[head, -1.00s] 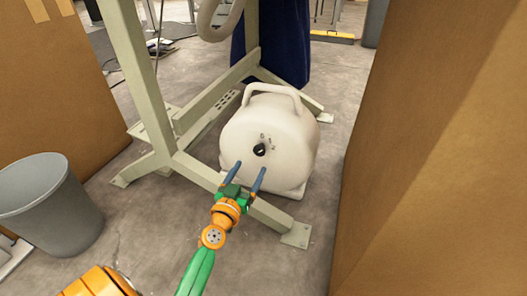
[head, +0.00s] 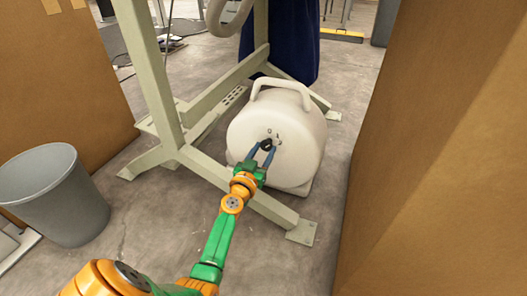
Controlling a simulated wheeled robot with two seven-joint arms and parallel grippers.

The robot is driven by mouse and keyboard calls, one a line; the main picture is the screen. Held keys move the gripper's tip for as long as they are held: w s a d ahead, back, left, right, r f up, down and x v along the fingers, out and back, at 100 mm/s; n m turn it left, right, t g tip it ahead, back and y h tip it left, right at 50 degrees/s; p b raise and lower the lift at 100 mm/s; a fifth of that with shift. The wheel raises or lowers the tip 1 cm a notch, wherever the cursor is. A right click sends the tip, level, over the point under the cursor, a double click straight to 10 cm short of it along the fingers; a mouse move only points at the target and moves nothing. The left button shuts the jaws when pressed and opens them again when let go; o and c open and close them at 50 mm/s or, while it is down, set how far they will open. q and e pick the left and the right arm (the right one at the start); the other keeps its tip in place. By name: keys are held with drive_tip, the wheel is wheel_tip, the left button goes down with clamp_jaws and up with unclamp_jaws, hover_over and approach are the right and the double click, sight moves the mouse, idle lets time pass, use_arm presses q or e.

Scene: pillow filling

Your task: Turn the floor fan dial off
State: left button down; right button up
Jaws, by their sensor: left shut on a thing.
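The floor fan (head: 295,125) is a rounded cream housing with a handle on top, standing on the floor behind the metal frame's foot. Its black dial (head: 266,144) is on the front face, with small dark marks above and to the right of it. My left gripper (head: 263,149) reaches up from below, its blue fingers on either side of the dial and shut on it. The fingers partly cover the dial, and I cannot read its setting. My right gripper is not in view.
A beige metal frame (head: 160,85) stands left of the fan, its foot running in front of it. A grey bin (head: 55,195) is at the left. Large cardboard boxes (head: 440,150) wall the right side and the far left (head: 70,90). Bare floor lies between.

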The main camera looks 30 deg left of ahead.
use_arm(q)
drive_tip(key=shift+n, duration=0.3)
drive_tip(key=n, duration=0.3)
drive_tip(key=shift+n, duration=2.6)
drive_tip(key=shift+c, duration=1.7)
unclamp_jaws()
drive_tip(key=shift+d, duration=0.1)
